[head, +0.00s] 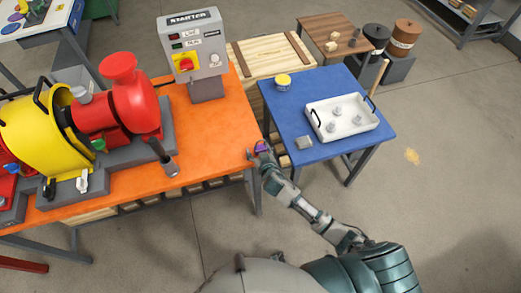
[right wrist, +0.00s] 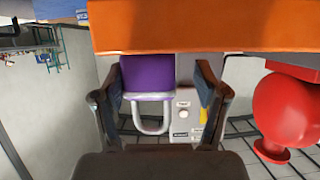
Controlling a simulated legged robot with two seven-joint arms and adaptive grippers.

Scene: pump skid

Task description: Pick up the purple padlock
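The purple padlock (head: 261,147) shows as a small purple patch at the right edge of the orange table, partly hidden by my right gripper (head: 256,152). In the right wrist view, which looks upside down, the padlock (right wrist: 147,76) has a purple body and a pale metal shackle pointing down in the picture. The right gripper's two fingers (right wrist: 158,98) are spread, with the padlock between them in the picture. The left finger is close to it, and a gap shows to the right finger. Whether either finger touches it, I cannot tell. My left gripper is not in view.
The orange table (head: 215,140) carries a red and yellow pump (head: 105,105) and a grey starter box (head: 195,50). A blue table (head: 300,105) to the right holds a white tray (head: 365,125), a yellow-lidded tub (head: 283,82) and a small grey block (head: 304,142). Open floor lies right.

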